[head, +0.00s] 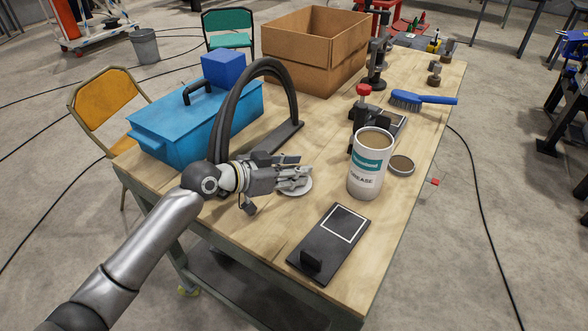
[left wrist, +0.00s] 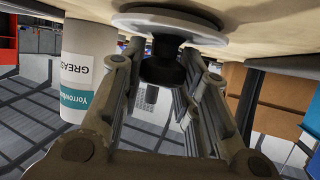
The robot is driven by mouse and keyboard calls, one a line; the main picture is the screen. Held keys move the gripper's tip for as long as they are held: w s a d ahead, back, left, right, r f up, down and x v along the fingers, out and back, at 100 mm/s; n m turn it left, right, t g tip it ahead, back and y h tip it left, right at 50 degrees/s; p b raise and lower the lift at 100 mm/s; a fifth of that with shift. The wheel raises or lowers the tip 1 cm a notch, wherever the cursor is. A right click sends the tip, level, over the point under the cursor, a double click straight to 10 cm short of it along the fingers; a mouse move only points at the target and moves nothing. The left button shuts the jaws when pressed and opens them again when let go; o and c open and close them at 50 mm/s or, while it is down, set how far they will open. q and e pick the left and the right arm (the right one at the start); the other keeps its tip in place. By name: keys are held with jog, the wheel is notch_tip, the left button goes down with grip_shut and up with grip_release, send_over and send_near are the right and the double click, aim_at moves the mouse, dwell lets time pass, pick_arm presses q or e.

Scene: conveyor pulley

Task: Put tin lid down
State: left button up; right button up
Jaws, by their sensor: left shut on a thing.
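The tin lid (head: 297,187) is a pale flat disc, partly hidden under my left gripper (head: 303,177) in the head view. The left wrist view, which is upside down, shows the lid (left wrist: 170,22) with a black knob (left wrist: 163,65). My left gripper (left wrist: 165,80) is shut on that knob. The lid lies flat at the tabletop (head: 240,215); I cannot tell whether it touches or hovers just above. The white grease tin (head: 369,170) stands upright and open to the right, brown grease showing at its top. My right gripper is not in view.
A round shallow brown-topped piece (head: 401,165) lies right of the tin. A black plate with a white-outlined square (head: 331,238) lies in front. Behind are a blue toolbox (head: 190,125), black arched loops (head: 222,115), a cardboard box (head: 310,60) and a blue brush (head: 422,99).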

pick_arm(q)
jog(key=o, duration=1)
jog(key=shift+f, duration=0.1)
jog(key=shift+r, duration=0.2)
jog(key=shift+s+a, duration=0.15)
jog(key=shift+a, duration=0.15)
jog(key=v, duration=1.1)
jog(key=shift+s+a+r+b, duration=0.1)
jog(key=shift+a+r+b, duration=0.05)
jog(key=shift+b, duration=0.2)
